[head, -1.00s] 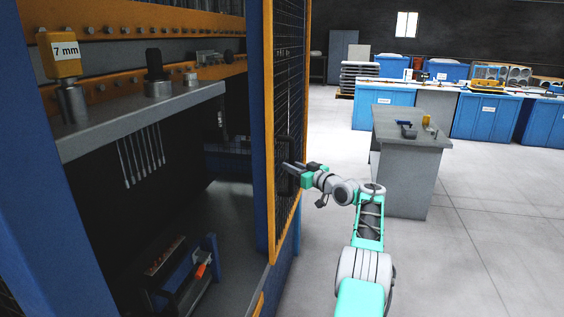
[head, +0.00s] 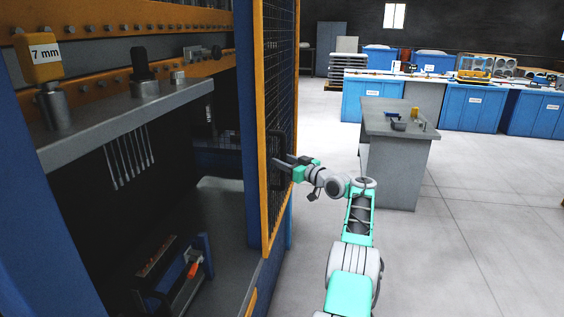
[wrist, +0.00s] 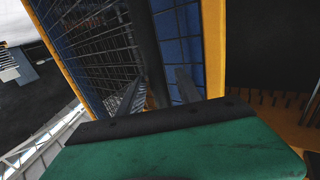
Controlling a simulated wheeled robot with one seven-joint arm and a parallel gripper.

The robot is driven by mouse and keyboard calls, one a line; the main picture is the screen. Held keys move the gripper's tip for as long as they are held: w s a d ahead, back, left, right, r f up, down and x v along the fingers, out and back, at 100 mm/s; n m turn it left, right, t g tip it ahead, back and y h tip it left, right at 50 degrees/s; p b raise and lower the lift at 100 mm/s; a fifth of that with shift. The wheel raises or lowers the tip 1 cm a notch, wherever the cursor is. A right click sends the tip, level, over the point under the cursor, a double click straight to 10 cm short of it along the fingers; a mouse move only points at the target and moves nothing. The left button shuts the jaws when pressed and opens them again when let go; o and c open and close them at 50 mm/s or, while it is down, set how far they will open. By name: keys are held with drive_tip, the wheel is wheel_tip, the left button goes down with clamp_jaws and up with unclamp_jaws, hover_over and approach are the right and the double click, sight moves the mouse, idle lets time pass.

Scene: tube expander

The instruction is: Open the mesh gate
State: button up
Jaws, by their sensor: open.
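The mesh gate (head: 281,70) has an orange-yellow frame and dark wire mesh. It stands to the right of the blue machine post in the head view, seen at a steep angle. In the wrist view its mesh (wrist: 95,45) fills the upper left. A dark upright handle (head: 273,150) is on the gate, and shows as a dark bar (wrist: 145,45) in the wrist view. My gripper (head: 284,161) is open at the handle. In the wrist view the bar runs down between the two grey fingers; I cannot tell whether they touch it.
The blue machine's open bay with a grey shelf (head: 130,118) and a yellow "7 mm" block (head: 40,58) is at left. A grey table (head: 395,160) stands right of my arm. Blue cabinets (head: 470,108) line the back. The floor at right is clear.

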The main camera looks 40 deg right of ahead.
drive_tip(key=s+b, duration=0.2)
drive_tip(key=s, duration=0.5)
drive_tip(key=shift+s+d+b, duration=0.4)
